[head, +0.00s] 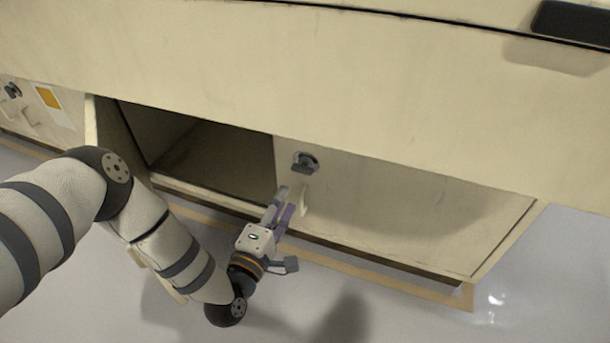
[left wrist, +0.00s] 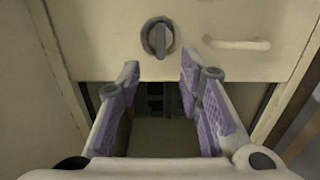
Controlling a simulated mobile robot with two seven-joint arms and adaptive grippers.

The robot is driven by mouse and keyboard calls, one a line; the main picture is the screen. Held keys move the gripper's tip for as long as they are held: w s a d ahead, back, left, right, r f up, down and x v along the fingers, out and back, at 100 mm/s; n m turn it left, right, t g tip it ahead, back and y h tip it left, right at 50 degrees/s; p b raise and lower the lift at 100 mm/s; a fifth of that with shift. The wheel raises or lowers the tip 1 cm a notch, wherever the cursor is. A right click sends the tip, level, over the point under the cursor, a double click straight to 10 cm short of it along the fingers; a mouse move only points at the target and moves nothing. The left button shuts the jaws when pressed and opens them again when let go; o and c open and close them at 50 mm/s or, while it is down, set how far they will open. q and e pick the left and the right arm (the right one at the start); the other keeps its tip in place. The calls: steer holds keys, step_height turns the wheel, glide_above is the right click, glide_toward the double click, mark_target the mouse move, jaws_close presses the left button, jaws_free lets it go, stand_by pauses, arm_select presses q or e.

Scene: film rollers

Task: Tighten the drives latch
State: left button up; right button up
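A dark round latch (head: 305,162) with a raised grip bar sits on the beige panel (head: 400,205) in the head view. In the left wrist view, the latch (left wrist: 157,37) shows ahead of the fingers, its bar upright in the picture. I cannot tell which latch is named drives. My left gripper (head: 284,203) is just below the latch in the head view, close to the panel's pale handle (head: 304,202). In the left wrist view, my left gripper (left wrist: 160,70) has its purple-padded fingers apart, with nothing between them. My right gripper is not in view.
An open, dark compartment (head: 215,160) lies left of the panel. The handle (left wrist: 236,43) is right of the latch in the wrist view. Another dark latch (head: 12,90) is at far left. The cabinet's upper face overhangs above; grey floor (head: 400,320) is clear in front.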

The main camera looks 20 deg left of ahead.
mark_target(301, 172)
arm_select(q)
steer(key=w+b, duration=0.1)
steer(key=w, duration=0.3)
steer(key=w+b, duration=0.2)
steer(key=w, duration=0.3)
steer(key=shift+d+f, duration=0.15)
steer(key=shift+d, duration=0.05)
steer(key=shift+w+r, duration=0.2)
steer(key=shift+w, duration=0.3)
jaws_close()
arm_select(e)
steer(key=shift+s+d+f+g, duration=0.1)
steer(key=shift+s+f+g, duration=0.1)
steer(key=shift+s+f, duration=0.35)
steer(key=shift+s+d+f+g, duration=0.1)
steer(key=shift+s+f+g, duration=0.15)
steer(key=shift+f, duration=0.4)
